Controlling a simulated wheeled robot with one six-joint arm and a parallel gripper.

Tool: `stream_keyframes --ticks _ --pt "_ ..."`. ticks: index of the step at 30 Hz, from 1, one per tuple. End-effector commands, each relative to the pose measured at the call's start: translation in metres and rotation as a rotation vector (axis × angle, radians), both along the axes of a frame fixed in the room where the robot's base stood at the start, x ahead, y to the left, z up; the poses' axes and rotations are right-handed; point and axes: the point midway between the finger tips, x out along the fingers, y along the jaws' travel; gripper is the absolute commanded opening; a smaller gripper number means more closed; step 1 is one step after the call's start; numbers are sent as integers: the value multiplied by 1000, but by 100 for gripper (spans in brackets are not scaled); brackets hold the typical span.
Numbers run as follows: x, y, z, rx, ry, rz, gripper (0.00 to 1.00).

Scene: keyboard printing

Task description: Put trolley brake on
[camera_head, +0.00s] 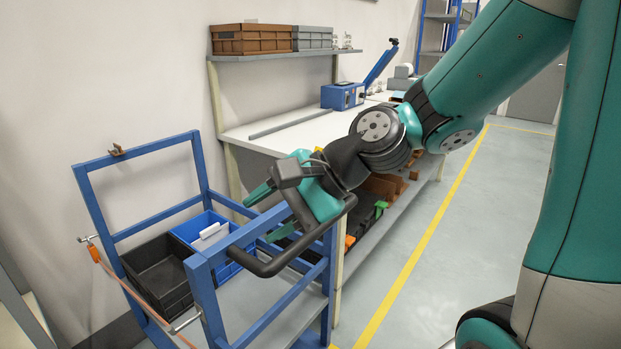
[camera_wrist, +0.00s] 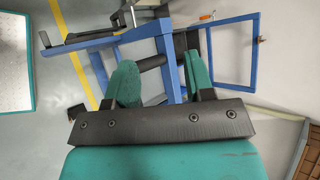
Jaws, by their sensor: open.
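The trolley (camera_head: 205,280) is a blue metal frame at the lower left of the head view. Its blue frame also shows beyond my fingers in the wrist view (camera_wrist: 232,88). My gripper (camera_head: 268,213) is open above the near end of the trolley, and no object shows held. In the wrist view its two green fingers (camera_wrist: 160,82) are spread apart, with blue frame and a dark cylinder behind them. A thin rod with an orange grip (camera_head: 94,254) is at the trolley's left side. I cannot tell which part is the brake.
A dark bin (camera_head: 158,270) and a blue bin (camera_head: 188,231) sit in the trolley. A white workbench (camera_head: 285,136) stands behind it, with a shelf of crates (camera_head: 252,39) above. The floor (camera_head: 440,255) at right is clear, crossed by a yellow line.

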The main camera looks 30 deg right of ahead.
Motion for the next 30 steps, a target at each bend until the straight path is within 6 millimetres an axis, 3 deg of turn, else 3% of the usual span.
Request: stream_keyframes --ticks 1,6,9,13,16,20,30 --pt "21 -25 -27 158 82 -209 48" --pt "69 -119 -43 806 309 -798 48" --pt "78 -175 -48 1160 387 -1009 48" --pt "76 -228 -51 1492 436 -1143 48" --pt "74 -248 -50 1624 453 -1178 48" --pt "80 -253 -44 1670 462 -1186 48" --pt "137 -243 -40 1661 469 -1185 48"
